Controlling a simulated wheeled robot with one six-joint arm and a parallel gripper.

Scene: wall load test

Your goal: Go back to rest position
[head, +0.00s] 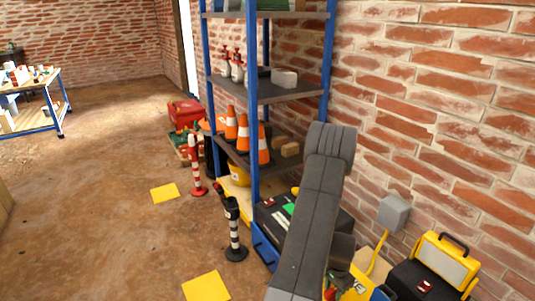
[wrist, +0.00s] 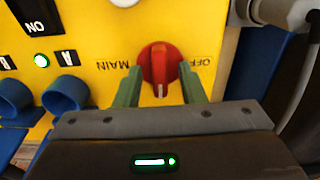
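My gripper (wrist: 160,78) shows in the wrist view with its two green fingers apart, one on each side of a red rotary switch (wrist: 160,62). The switch sits on a yellow panel (wrist: 100,88), between the printed words MAIN and OFF, with its white mark pointing down in the picture. Yellow shows between the fingers and the switch's lower part; I cannot tell whether the tips touch its rim. In the head view my arm reaches down to the lower right, and my gripper is hidden there. Part of a yellow box (head: 355,287) shows beside the arm.
A blue-framed shelf (head: 253,110) with orange cones (head: 243,130) stands left of my arm, close to the brick wall (head: 440,110). A black-and-white post (head: 234,230) and a red-and-white post (head: 195,165) stand on the floor. A yellow-black case (head: 440,265) is at right. Floor at left is open.

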